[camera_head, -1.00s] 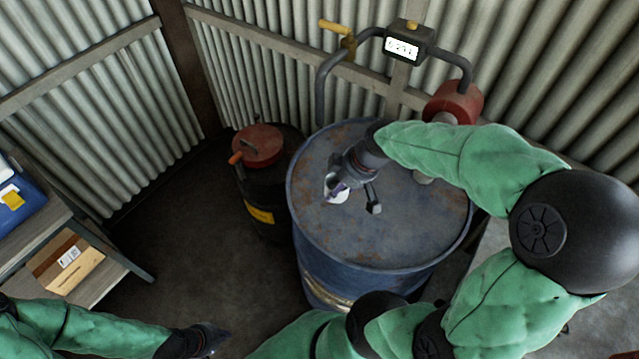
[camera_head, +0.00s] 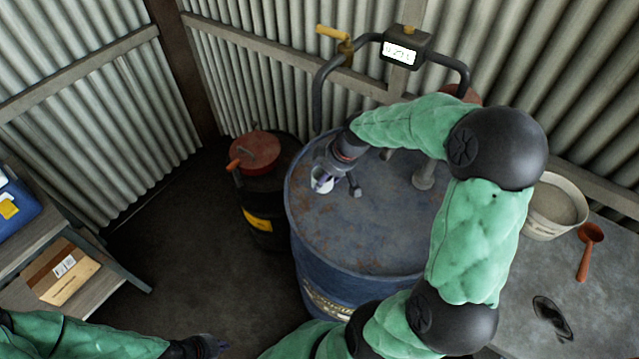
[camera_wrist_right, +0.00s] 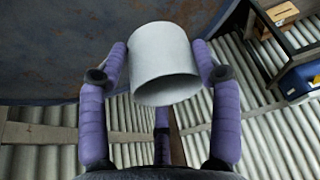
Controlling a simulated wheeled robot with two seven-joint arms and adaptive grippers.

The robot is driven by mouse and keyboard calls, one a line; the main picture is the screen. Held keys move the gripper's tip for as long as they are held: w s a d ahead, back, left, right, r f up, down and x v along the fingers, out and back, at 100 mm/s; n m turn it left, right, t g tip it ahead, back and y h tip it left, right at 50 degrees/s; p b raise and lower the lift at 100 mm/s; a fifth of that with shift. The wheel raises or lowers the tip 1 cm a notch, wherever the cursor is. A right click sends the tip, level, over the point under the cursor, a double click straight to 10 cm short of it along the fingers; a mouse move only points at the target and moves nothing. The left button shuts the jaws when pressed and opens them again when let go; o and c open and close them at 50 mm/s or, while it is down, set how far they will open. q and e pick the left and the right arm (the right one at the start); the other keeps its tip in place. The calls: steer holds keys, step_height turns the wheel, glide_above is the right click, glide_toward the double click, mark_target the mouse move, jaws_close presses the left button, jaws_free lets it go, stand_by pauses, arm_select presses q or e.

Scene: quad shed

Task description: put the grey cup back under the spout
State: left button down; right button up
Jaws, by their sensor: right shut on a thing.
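The grey cup (camera_head: 321,182) is in my right gripper (camera_head: 326,176), over the left part of the blue drum's rusty top. In the right wrist view the pale grey cup (camera_wrist_right: 165,62) sits between the purple fingers of the right gripper (camera_wrist_right: 165,70), which touch it from both sides. The grey spout pipe (camera_head: 317,100) curves down from the meter at the back, with its lower end near the drum's far left rim, behind the cup in the picture. My left gripper (camera_head: 212,346) is low at the bottom edge, dark and small; its opening is unclear.
The blue drum (camera_head: 370,240) stands below. A meter (camera_head: 404,46) and brass tap (camera_head: 340,42) are above its back. A black can with a red lid (camera_head: 252,152) stands left. A bench at right bears a white bucket (camera_head: 552,212) and a red scoop (camera_head: 588,245).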

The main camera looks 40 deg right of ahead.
mark_target(318, 178)
steer(key=shift+w+d+f, duration=0.15)
steer(key=shift+w+f, duration=1.15)
steer(key=shift+f, duration=0.2)
step_height(318, 178, down, 3)
steer(key=shift+w+f+b, duration=0.1)
steer(key=shift+f+b, duration=0.05)
steer(key=shift+b, duration=0.5)
steer(key=o, duration=1.3)
steer(key=p+v, duration=0.2)
steer(key=v, duration=1)
steer(key=shift+p, duration=0.3)
